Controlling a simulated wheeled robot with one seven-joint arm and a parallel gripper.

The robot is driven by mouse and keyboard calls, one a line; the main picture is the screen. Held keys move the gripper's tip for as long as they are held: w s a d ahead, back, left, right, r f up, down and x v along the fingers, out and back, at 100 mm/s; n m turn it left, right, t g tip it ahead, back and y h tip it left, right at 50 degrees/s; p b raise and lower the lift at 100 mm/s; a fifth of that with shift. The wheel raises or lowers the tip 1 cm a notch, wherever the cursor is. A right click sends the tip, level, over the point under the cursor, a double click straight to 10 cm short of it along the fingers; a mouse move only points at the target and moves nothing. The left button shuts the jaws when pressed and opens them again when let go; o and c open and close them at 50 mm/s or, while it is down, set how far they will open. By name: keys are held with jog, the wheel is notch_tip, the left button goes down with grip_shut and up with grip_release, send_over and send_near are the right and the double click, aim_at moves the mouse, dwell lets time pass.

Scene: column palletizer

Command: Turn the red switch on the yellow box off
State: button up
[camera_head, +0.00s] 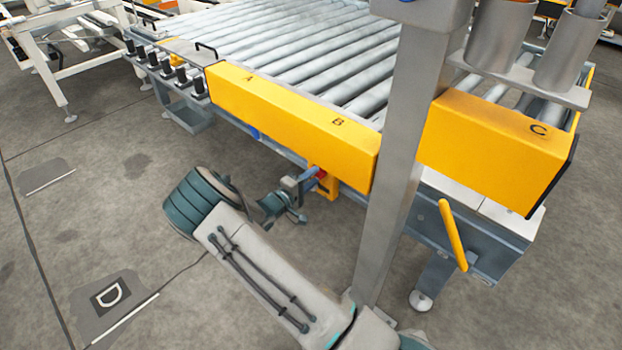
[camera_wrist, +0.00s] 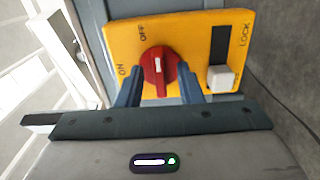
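The yellow box (camera_wrist: 200,28) fills the upper middle of the wrist view, with a round red switch (camera_wrist: 158,73) on its face. "ON" is printed left of the switch and "OFF" above it, to the upper left. The white mark on the switch runs roughly up and down in the picture. My gripper (camera_wrist: 160,80) has one finger on each side of the red switch, spread about the switch's width; contact is unclear. In the head view, my gripper (camera_head: 302,186) reaches the small yellow box (camera_head: 328,189) and red switch (camera_head: 321,174) under the conveyor edge.
A white block (camera_wrist: 221,78) sits by the "LOCK" label on the box. Above the box in the head view is the conveyor's yellow side panel (camera_head: 290,112). A grey post (camera_head: 400,140) stands to the right. Open floor (camera_head: 120,200) lies left.

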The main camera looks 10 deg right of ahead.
jog(key=p+v, duration=0.3)
jog(key=v, duration=1)
jog(key=shift+s+a, duration=0.3)
jog(key=shift+s, duration=0.1)
